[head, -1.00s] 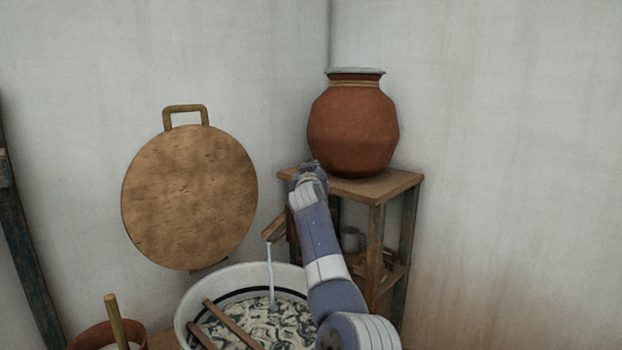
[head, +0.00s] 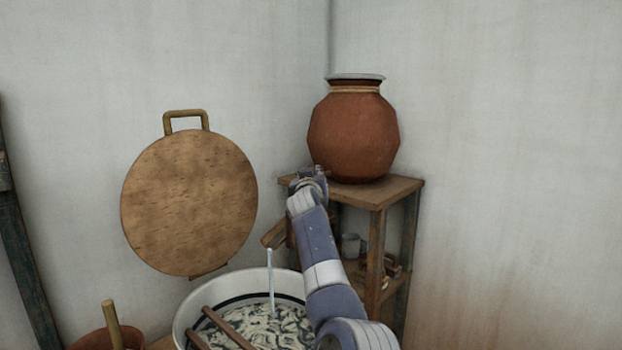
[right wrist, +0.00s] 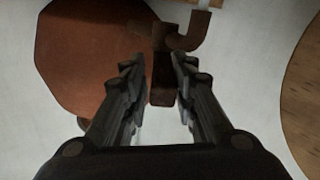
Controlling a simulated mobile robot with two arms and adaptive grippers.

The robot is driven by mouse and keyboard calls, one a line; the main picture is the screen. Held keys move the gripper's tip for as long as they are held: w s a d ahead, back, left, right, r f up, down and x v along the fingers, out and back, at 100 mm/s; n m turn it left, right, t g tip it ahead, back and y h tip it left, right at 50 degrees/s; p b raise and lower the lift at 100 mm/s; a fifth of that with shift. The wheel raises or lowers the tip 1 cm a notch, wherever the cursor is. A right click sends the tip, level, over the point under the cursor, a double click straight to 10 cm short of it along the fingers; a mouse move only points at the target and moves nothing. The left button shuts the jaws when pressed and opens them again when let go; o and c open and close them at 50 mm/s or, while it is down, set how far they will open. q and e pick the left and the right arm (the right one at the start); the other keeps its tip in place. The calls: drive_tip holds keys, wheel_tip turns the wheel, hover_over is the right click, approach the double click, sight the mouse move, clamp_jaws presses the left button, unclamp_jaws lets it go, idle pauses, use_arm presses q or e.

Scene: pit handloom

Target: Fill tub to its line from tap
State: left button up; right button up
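A white tub (head: 184,312) with a dark line around its inner wall stands low in the head view. A thin water stream (head: 270,280) falls into it from below a wooden spout (head: 275,235). Pale, dark-streaked contents (head: 262,328) cover its inside, below the dark line (head: 240,298) at the back. A brown clay pot (head: 352,135) sits on a wooden stand. My right gripper (head: 308,180) is at the pot's lower left. In the right wrist view, its fingers (right wrist: 160,75) stand apart on both sides of the brown tap handle (right wrist: 160,92); contact is unclear. My left gripper is out of view.
The wooden stand (head: 385,192) fills the corner, with a small cup (head: 350,245) on its lower shelf. Two wooden sticks (head: 228,328) cross the tub. A round wooden lid (head: 190,205) is on the left wall. A reddish pot (head: 90,341) stands lower left.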

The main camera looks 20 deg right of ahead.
drive_tip(key=shift+a, duration=0.15)
idle(0.3)
drive_tip(key=shift+v, duration=0.8)
drive_tip(key=v, duration=1)
drive_tip(key=shift+s, duration=0.2)
drive_tip(key=shift+f, duration=0.1)
idle(0.6)
